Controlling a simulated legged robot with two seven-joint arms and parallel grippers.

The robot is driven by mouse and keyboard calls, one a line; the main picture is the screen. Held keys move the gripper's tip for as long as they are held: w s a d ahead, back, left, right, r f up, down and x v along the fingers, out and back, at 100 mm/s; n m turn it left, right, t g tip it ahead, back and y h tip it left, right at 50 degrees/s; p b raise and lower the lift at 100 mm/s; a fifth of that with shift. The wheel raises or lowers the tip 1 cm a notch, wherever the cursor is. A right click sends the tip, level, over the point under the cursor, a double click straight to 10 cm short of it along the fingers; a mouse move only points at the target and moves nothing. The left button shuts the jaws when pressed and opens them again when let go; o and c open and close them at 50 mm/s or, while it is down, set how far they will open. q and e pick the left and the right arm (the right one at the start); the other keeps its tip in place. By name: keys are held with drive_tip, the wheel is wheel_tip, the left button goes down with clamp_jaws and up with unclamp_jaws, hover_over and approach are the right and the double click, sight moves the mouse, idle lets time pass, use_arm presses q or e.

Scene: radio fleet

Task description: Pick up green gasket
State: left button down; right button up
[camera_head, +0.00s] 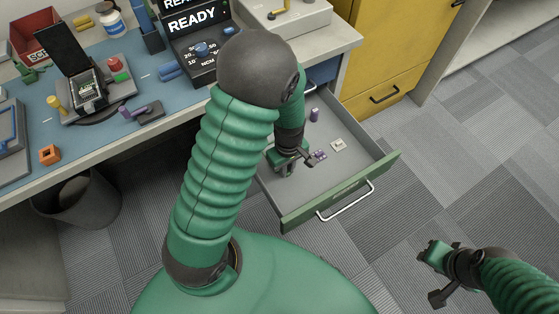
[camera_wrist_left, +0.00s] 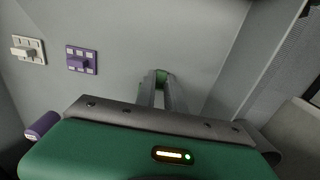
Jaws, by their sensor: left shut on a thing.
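The green gasket (camera_wrist_left: 162,75) shows in the left wrist view as a small green piece between the fingertips, low over the drawer floor. Most of it is hidden by the fingers, and I cannot tell whether it touches the floor. My left gripper (camera_wrist_left: 160,92) is shut on it. In the head view my left gripper (camera_head: 288,167) reaches down into the open drawer (camera_head: 290,205), partly covered by my arm. My right gripper (camera_head: 430,276) is open and empty, above the carpet at the lower right.
In the drawer are a purple block piece (camera_head: 320,155), a white block piece (camera_head: 339,145) and a purple cylinder (camera_head: 314,115). The drawer's front panel (camera_head: 340,194) and side walls stand around my left gripper. The workbench (camera_head: 190,107) lies beyond, with a bin (camera_head: 85,200) below.

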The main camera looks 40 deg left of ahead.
use_arm(q)
wheel_tip(320, 180, up, 10)
drive_tip(key=p, duration=0.4)
drive_tip(key=shift+p, duration=0.4)
drive_tip(key=shift+r, duration=0.1)
wheel_tip(320, 180, up, 4)
drive_tip(key=p, duration=0.4)
drive_tip(key=shift+p, duration=0.35)
drive_tip(key=shift+w, duration=0.1)
